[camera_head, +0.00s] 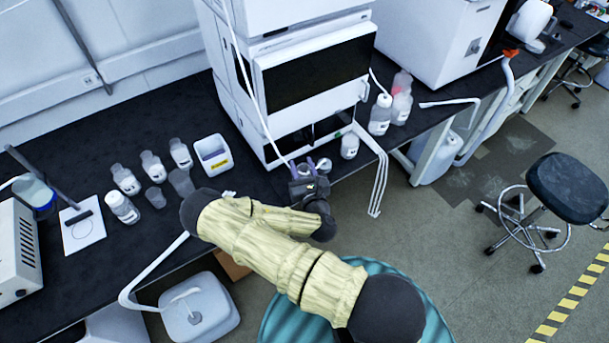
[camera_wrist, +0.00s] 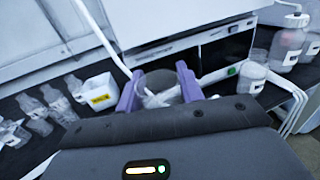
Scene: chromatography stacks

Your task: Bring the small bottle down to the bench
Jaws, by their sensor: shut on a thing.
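My gripper (camera_head: 303,166) is at the bench's front side, just before the foot of the white instrument stack (camera_head: 315,75). Its purple fingers are shut on a small clear, greyish bottle (camera_wrist: 160,82), which shows between them in the wrist view (camera_wrist: 157,90). The bottle's lower part is hidden by the gripper body, and I cannot tell whether it touches the black bench (camera_head: 255,185). In the head view my gripper and arm mostly cover the bottle.
Several clear bottles (camera_head: 125,178) and a white tub (camera_head: 213,155) stand to the left. More bottles (camera_head: 380,114) and a small bottle (camera_head: 349,145) stand to the right. White tubing (camera_head: 372,165) hangs over the bench edge. Some bench left of the gripper is clear.

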